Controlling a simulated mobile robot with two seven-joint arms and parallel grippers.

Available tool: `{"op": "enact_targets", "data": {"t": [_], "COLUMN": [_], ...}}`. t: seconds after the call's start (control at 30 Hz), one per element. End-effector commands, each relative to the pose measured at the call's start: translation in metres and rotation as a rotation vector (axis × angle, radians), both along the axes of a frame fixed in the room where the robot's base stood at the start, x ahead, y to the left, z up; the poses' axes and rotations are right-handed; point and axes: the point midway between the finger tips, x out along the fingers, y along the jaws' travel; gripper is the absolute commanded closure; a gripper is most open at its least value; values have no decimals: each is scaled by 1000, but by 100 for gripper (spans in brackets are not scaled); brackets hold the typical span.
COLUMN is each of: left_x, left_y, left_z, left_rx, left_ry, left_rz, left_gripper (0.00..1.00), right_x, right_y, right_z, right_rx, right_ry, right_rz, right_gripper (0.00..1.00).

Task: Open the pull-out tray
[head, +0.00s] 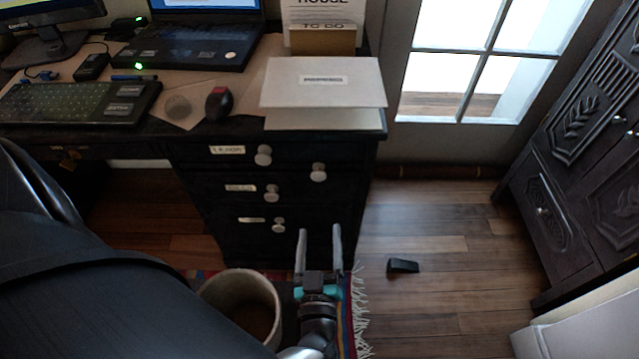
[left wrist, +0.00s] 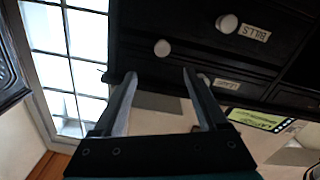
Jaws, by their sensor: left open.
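The black desk pedestal (head: 345,215) has labelled drawers with pale round knobs. A separate knob (head: 318,171), right of the drawer knobs, appears to belong to the pull-out tray; its outline is lost in the dark front. My left gripper (head: 320,236) is open and empty, in front of the pedestal, its fingers pointing up toward this knob in the head view. The left wrist view is upside down. There the tray knob (left wrist: 162,48) shows beyond the open fingers (left wrist: 157,78), apart from them. The BILLS drawer knob (left wrist: 227,23) is to its right. My right gripper is not seen.
A round bin (head: 240,302) stands beside my left arm on a fringed rug (head: 350,310). A small black object (head: 403,265) lies on the wooden floor. A carved dark cabinet (head: 575,170) stands at right. A white box (head: 323,82) sits on the desktop edge.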

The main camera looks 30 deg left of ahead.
Motion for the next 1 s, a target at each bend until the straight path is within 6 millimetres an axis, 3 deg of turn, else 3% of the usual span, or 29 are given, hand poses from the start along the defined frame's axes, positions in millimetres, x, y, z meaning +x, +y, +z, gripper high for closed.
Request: {"op": "enact_targets", "data": {"t": [0.17, 0.7, 1.0], "left_x": [12, 100, 125], "left_y": [10, 64, 79], "left_z": [1, 0, 1], "left_rx": [-3, 0, -2], "left_ry": [-9, -9, -7], "left_rz": [19, 15, 14], "left_gripper": [25, 25, 25], "right_x": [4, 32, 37], "right_y": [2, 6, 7], "right_z": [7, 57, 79], "right_rx": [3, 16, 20], "right_ry": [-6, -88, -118], "right_rz": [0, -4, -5], "right_gripper": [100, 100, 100]}}
